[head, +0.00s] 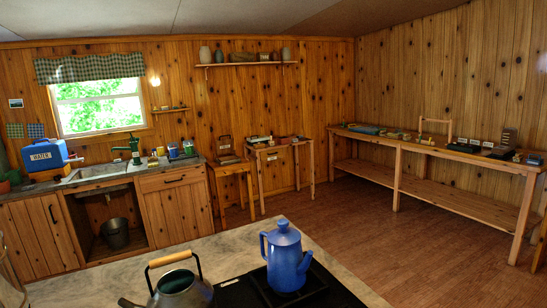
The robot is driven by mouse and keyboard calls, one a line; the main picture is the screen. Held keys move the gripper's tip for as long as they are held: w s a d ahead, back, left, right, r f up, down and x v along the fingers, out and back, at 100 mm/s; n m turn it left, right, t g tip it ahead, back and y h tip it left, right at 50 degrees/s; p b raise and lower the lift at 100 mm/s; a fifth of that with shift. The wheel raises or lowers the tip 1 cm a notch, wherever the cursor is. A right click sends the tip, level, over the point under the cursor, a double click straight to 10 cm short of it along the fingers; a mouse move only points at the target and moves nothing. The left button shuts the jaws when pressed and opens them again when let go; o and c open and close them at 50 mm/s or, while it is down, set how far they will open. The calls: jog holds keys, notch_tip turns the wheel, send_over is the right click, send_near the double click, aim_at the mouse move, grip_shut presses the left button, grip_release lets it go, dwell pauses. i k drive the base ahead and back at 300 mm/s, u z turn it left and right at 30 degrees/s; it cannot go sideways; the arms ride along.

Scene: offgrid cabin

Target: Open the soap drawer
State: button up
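A wooden drawer front (165,182) with a dark bar handle sits under the counter, right of the sink, above a cabinet door. It looks shut. No label is readable on it, so I cannot tell whether it is the soap drawer. A small desk (280,149) farther right may also have a drawer front below its top. My gripper does not show in the head view.
A stove top with a blue coffee pot (287,257) and a kettle (180,289) fills the near foreground. A metal bucket (116,233) stands in the open bay under the sink (96,172). A long workbench (430,143) lines the right wall. The wood floor (370,235) between is clear.

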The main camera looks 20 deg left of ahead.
aim_at(267, 152)
jog(key=z, duration=1.1)
jog(key=i, duration=4.85)
jog(key=u, duration=0.95)
